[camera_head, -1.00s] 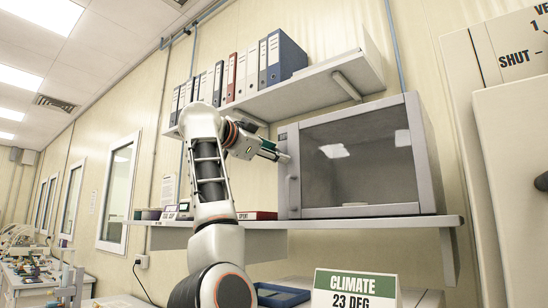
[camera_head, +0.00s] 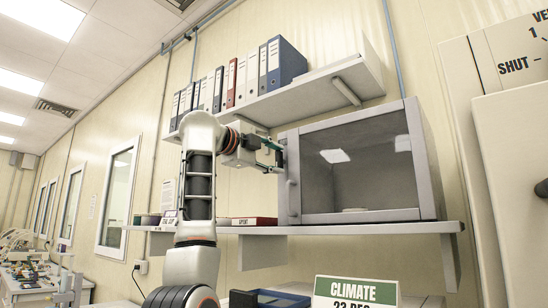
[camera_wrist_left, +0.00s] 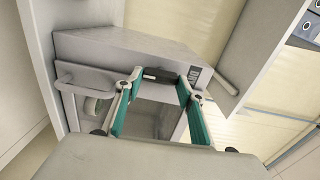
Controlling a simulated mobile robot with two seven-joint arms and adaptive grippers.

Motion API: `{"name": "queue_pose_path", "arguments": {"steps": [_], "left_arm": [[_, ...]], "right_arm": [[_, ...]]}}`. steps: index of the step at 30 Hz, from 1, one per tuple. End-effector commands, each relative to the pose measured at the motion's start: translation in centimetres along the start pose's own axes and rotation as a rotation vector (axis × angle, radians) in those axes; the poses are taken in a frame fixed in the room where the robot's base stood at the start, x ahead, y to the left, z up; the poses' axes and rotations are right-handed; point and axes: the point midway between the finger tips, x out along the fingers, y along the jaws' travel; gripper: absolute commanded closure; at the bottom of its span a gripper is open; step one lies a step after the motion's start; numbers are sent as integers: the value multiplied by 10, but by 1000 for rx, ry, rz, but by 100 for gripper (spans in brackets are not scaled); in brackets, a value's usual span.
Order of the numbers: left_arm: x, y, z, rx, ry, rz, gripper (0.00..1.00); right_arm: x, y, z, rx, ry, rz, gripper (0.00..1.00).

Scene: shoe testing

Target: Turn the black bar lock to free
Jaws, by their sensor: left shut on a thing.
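The black bar lock (camera_wrist_left: 160,74) shows in the left wrist view on the pale front of the grey cabinet, between my left gripper's fingertips. My left gripper (camera_wrist_left: 160,78) is shut on the bar, one green-padded finger at each end. In the head view my left gripper (camera_head: 279,158) is at the upper left corner of the grey windowed cabinet (camera_head: 431,170); its fingers hide the bar there. The cabinet door is shut, and its grey handle (camera_head: 292,196) stands below the gripper. The handle also shows in the left wrist view (camera_wrist_left: 72,78). My right gripper is out of view.
The cabinet stands on a wall shelf (camera_head: 350,228). Above is a shelf (camera_head: 320,88) with several binders (camera_head: 282,60). A red box (camera_head: 254,221) lies left of the cabinet. A CLIMATE sign (camera_head: 356,290) stands in front, and a large pale unit (camera_head: 515,170) is at the right.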

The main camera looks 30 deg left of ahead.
Motion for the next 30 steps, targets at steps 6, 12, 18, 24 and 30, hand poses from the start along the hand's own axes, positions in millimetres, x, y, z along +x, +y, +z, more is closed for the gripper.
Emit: {"name": "queue_pose_path", "arguments": {"steps": [6, 12, 18, 24, 30], "left_arm": [[0, -1, 0, 39, 0, -2, 83], [0, -1, 0, 47, 0, -3, 83], [-1, -1, 0, 47, 0, -3, 83], [0, -1, 0, 46, 0, -2, 44], [0, 0, 0, 45, 0, -2, 44]], "right_arm": [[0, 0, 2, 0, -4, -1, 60], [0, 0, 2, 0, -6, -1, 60], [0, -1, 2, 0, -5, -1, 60], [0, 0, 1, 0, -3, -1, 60], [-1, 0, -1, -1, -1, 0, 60]]}}
